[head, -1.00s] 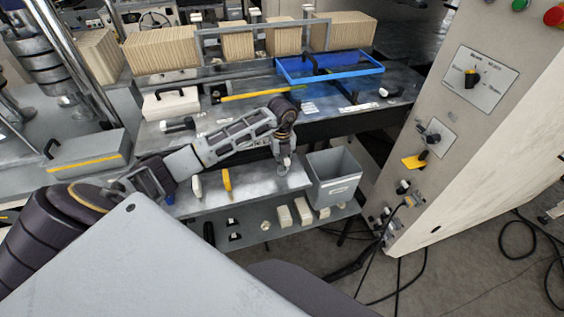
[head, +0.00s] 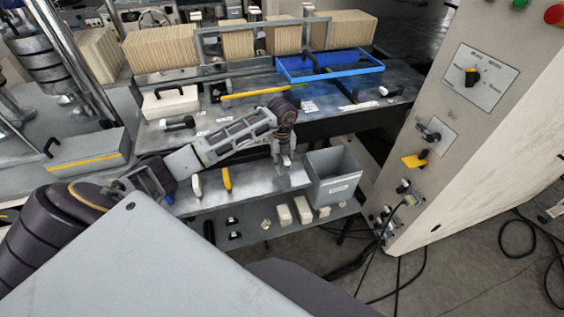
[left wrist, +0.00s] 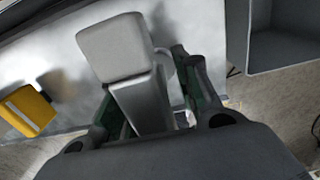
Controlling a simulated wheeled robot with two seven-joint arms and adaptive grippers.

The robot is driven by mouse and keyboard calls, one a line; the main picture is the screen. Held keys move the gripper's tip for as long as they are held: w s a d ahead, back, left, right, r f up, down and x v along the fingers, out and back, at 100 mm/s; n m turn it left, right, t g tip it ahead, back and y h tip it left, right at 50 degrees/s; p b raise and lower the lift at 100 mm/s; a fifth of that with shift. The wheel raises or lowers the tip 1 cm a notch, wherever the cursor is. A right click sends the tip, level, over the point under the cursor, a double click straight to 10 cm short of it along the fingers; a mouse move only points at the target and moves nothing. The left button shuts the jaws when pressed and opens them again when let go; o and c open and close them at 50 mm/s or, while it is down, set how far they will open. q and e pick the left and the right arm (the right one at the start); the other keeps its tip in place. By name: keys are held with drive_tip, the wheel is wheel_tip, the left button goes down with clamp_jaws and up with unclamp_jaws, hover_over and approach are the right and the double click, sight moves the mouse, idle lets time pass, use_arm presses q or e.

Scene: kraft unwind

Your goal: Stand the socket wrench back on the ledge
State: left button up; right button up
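A pale grey tool with a blocky top, which looks like the socket wrench (left wrist: 112,48), is between the fingers of my left gripper (left wrist: 146,95) in the left wrist view. Slim gaps seem to show on both sides of it, so the fingers look open around it. In the head view my left gripper (head: 284,160) is low over the right end of the grey ledge (head: 255,180). The wrench is small there and mostly hidden by the fingers. Its lower end is hidden, so I cannot tell how firmly it rests. My right gripper is not in view.
A yellow-handled tool (head: 227,180) and a white-handled tool (head: 197,186) stand on the ledge to the left. A grey bin (head: 333,177) is close on the right. A lower shelf holds pale blocks (head: 284,215). A control cabinet (head: 470,130) rises farther right.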

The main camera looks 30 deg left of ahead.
use_arm(q)
drive_tip(key=shift+r, duration=0.15)
wheel_tip(320, 180, up, 10)
drive_tip(key=shift+r+b, duration=0.1)
drive_tip(key=shift+b, duration=0.85)
drive_tip(key=shift+r, duration=0.85)
